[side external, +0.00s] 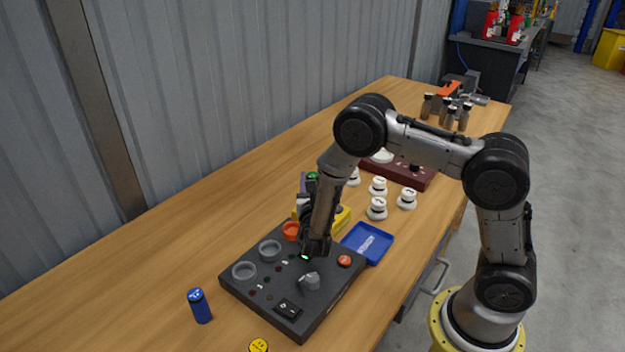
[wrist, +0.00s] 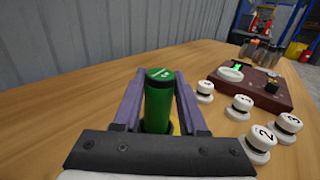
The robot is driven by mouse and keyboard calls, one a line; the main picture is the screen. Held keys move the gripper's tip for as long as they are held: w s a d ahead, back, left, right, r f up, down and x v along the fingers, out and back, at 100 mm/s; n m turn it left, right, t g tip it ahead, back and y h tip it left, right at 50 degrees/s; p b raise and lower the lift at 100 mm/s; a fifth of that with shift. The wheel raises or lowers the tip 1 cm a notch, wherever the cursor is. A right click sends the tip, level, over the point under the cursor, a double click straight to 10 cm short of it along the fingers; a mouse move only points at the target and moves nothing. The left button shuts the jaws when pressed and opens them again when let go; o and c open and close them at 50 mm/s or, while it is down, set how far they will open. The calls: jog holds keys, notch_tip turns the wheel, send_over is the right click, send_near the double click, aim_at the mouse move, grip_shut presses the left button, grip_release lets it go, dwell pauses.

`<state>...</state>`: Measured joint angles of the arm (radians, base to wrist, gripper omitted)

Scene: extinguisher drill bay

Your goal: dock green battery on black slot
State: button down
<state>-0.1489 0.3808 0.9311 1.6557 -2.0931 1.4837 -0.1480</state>
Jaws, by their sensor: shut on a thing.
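The green battery (wrist: 158,103) stands upright between the purple fingers of my gripper (wrist: 160,98) in the wrist view, with a white mark on its top. My gripper is shut on it. In the side view only the green top (side external: 312,175) shows, beside my gripper (side external: 306,187), above a yellow block (side external: 342,219). A bit of yellow also shows behind the battery's foot in the wrist view. The battery's lower end is hidden by my gripper, so I cannot tell whether it touches anything. I cannot make out the black slot; my arm covers part of the yellow block.
A black panel (side external: 246,297) with ring sockets, a knob and buttons lies below my wrist. A blue tray (side external: 368,243) and several white numbered pieces (side external: 377,209) are to the right. A blue battery (side external: 199,306) and a yellow one (side external: 258,345) stand in front. The left table is clear.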

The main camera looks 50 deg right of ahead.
jog(key=shift+f, duration=0.6)
jog(key=c, duration=0.7)
grip_release()
jog(key=shift+c, duration=0.2)
jog(key=shift+a, duration=0.1)
jog(key=shift+v, duration=5.45)
